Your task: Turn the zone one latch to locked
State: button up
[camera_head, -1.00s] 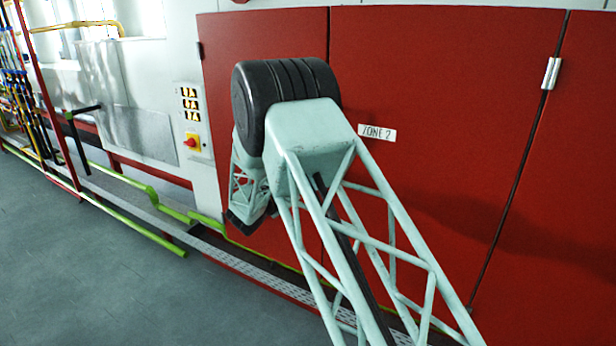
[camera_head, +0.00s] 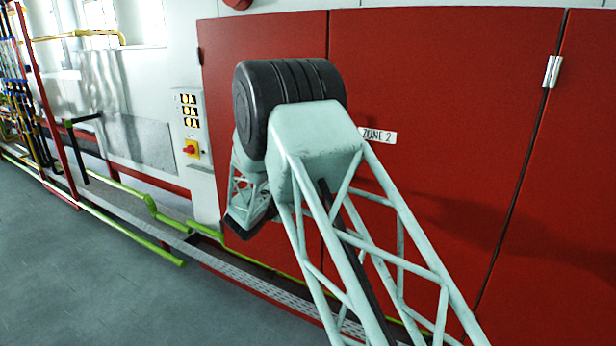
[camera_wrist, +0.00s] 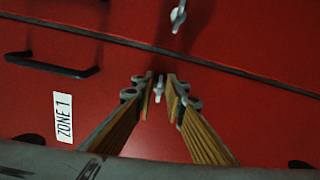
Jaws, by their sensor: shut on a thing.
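In the wrist view my gripper (camera_wrist: 161,82) is shut on a small grey metal latch (camera_wrist: 158,91) on a red panel. The latch shows as a thin piece between the two fingertips, and much of it is hidden by them. A white label reading ZONE 1 (camera_wrist: 63,117) is on the same panel, left of the fingers. The exact angle of the latch is hard to tell. In the head view my arm covers this area, and neither the gripper nor the latch shows there.
A second metal latch (camera_wrist: 178,16) is across the dark panel seam. A black handle (camera_wrist: 52,66) is at left. In the head view are the ZONE 2 label (camera_head: 378,136), a control box with a red-yellow switch (camera_head: 191,148), and green pipes (camera_head: 130,232) near the floor.

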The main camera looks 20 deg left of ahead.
jog(key=shift+m, duration=0.6)
jog(key=o, duration=0.8)
jog(key=shift+c, duration=0.2)
jog(key=shift+s, duration=0.1)
jog(key=s+a, duration=0.2)
jog(key=s, duration=0.9)
jog(key=shift+s, duration=0.3)
jog(key=shift+d, duration=0.1)
